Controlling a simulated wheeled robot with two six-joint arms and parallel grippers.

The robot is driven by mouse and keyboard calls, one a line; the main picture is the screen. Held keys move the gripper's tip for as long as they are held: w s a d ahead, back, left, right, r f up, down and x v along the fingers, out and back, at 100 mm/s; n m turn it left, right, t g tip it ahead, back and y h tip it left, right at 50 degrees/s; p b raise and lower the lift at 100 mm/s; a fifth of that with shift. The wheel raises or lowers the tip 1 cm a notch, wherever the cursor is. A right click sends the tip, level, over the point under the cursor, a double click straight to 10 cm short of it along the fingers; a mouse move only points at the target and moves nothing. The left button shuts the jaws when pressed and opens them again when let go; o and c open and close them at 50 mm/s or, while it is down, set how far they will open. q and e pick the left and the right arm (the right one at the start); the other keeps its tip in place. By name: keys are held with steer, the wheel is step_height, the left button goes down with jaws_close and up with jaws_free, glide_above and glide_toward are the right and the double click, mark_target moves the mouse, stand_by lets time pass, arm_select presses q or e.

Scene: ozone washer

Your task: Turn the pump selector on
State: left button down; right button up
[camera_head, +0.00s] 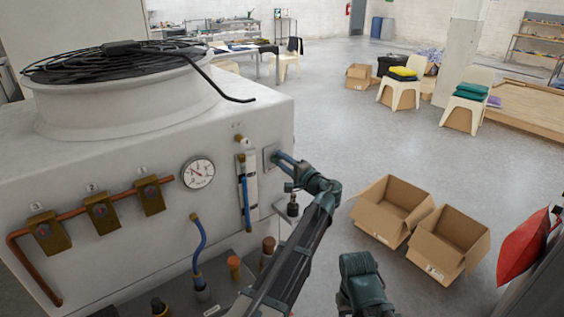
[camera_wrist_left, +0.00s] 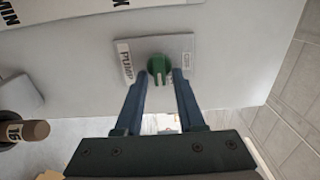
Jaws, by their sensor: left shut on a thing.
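The pump selector is a green knob (camera_wrist_left: 157,66) on a light square plate marked PUMP, seen in the left wrist view. In the head view its plate (camera_head: 269,158) sits on the washer's face near the right edge. My left gripper (camera_wrist_left: 161,77) has one finger on each side of the knob and is shut on it. In the head view the left gripper (camera_head: 280,158) reaches the plate from the right and hides the knob. The knob's pointer stands roughly along the finger direction. My right gripper's fingers are not in view.
The washer body (camera_head: 120,240) carries a pressure gauge (camera_head: 198,173), a copper pipe with valves (camera_head: 101,212), and a blue hose (camera_head: 200,245). Open cardboard boxes (camera_head: 447,244) stand on the floor to the right.

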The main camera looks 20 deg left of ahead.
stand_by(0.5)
arm_select(q)
steer(key=c, duration=0.8)
jaws_free()
steer(key=shift+c, duration=0.2)
steer(key=shift+s, duration=0.1)
